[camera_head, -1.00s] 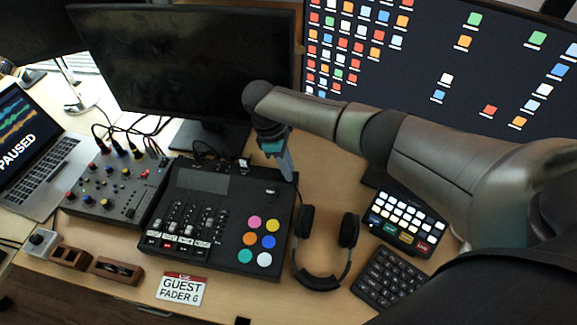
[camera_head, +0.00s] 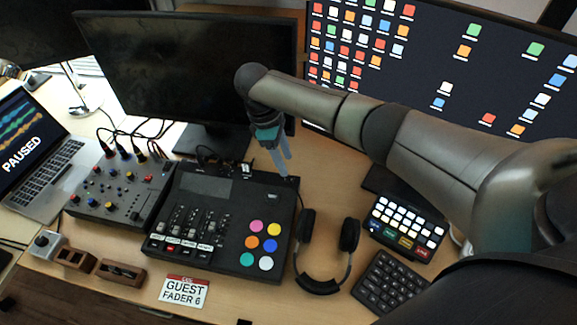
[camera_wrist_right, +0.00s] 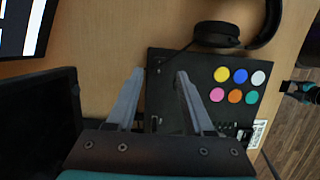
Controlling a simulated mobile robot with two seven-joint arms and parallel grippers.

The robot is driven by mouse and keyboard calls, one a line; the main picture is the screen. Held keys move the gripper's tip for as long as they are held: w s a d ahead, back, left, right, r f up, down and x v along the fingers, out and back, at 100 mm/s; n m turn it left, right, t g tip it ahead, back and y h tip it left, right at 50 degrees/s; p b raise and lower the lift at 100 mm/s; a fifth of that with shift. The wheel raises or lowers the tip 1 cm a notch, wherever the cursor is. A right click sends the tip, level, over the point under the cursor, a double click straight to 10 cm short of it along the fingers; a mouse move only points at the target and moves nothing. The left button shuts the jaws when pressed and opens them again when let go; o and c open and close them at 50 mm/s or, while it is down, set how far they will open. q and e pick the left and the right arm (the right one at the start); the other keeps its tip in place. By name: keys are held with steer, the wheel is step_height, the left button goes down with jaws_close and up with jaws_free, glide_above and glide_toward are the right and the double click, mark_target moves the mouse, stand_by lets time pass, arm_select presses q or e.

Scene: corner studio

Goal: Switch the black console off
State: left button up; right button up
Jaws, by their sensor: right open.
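The black console (camera_head: 222,262) lies flat on the desk in the middle of the head view. It has a small grey display, faders with lit labels and several round coloured pads. Its pad end also shows in the right wrist view (camera_wrist_right: 208,128). My right gripper (camera_head: 284,173) is above the console's back right corner, pointing down. In the wrist view its two fingers (camera_wrist_right: 160,75) are apart with nothing between them, one over the console's edge area and one just outside it. Whether a fingertip touches the console is unclear. My left gripper is not in view.
A grey mixer (camera_head: 118,192) with cables is left of the console. A dark monitor (camera_head: 185,70) stands behind. Headphones (camera_head: 318,284), a lit button panel (camera_head: 406,225) and a keypad (camera_head: 388,283) are on the right. A "GUEST FADER 6" card (camera_head: 184,292) lies in front.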

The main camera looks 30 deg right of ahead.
steer(key=p+v, duration=0.1)
steer(key=v, duration=0.8)
steer(key=shift+r, duration=0.4)
steer(key=shift+a+f, duration=0.1)
steer(key=shift+a, duration=0.05)
